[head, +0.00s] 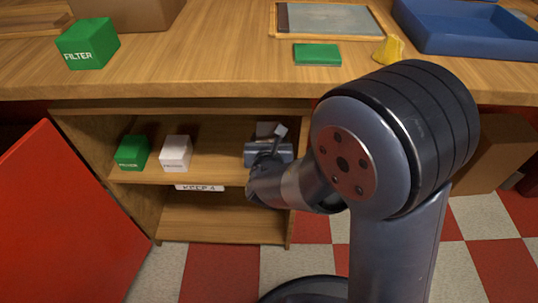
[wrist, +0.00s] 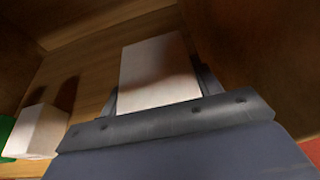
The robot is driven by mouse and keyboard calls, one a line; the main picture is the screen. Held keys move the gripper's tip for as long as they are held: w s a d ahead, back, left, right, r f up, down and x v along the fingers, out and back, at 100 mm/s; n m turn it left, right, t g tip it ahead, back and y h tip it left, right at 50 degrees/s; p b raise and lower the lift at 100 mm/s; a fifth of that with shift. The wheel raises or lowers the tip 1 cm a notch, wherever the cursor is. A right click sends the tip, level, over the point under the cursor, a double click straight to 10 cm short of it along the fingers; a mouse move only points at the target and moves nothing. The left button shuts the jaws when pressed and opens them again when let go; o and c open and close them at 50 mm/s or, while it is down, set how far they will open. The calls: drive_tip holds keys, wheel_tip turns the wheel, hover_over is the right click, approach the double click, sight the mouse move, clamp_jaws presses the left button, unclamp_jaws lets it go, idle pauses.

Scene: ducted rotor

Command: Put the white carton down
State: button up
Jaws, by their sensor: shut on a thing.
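A white carton (wrist: 157,65) is between the two fingers of my gripper (wrist: 156,82) in the wrist view, and the gripper is shut on it. In the head view my gripper (head: 268,150) reaches into the upper compartment of the shelf unit, at its right side. Only a small pale part of the held carton (head: 266,129) shows there, behind the gripper. I cannot tell whether its base touches the shelf board (head: 215,175). A second white carton (head: 176,153) stands on that board to the left, and shows at the left of the wrist view (wrist: 38,132).
A green carton (head: 132,152) stands left of the second white carton. The lower compartment (head: 215,215) looks empty. An open red door (head: 70,215) is at the left. The counter above holds a green filter box (head: 87,44), a green block (head: 317,54) and a blue tray (head: 465,45).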

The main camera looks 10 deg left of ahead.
wheel_tip(320, 180, down, 6)
drive_tip(key=b, duration=0.3)
drive_tip(key=shift+r, duration=0.25)
drive_tip(key=shift+w, duration=0.2)
drive_tip(key=shift+r, duration=0.1)
drive_tip(key=o, duration=1.1)
